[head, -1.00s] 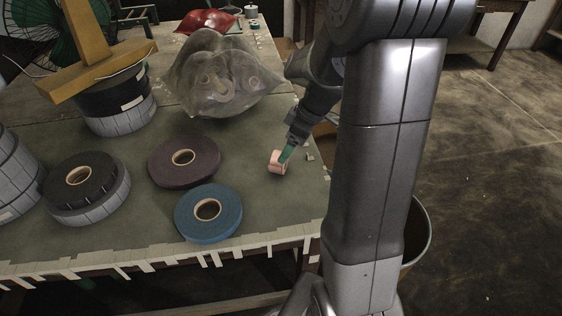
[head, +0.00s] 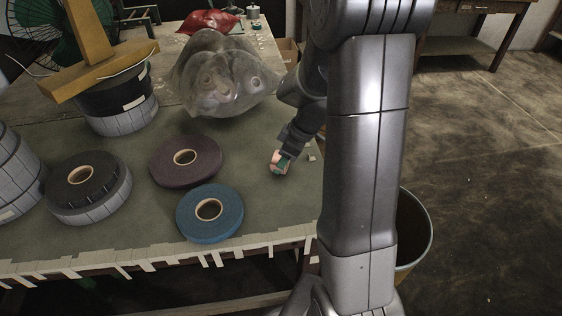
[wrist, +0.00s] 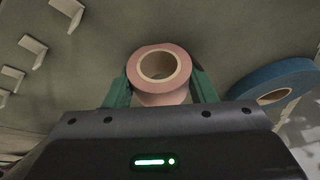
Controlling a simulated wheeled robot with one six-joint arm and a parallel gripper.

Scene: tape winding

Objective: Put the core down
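The core (head: 275,157) is a small pink roll with a pale cardboard ring, near the right side of the green table. In the wrist view the core (wrist: 162,66) sits between the two green fingers of my gripper (wrist: 162,88), with its ring facing the camera. The fingers appear to touch it on both sides, so my gripper looks shut on it. In the head view my gripper (head: 282,163) points down at the table and partly hides the core. I cannot tell whether the core touches the tabletop.
A blue tape roll (head: 210,237) and a purple roll (head: 186,162) lie left of my gripper. A black roll (head: 80,182) sits further left on a pale stack. A clear plastic bag (head: 220,80) lies behind. The table's right edge is close, with a bin (head: 415,235) beyond.

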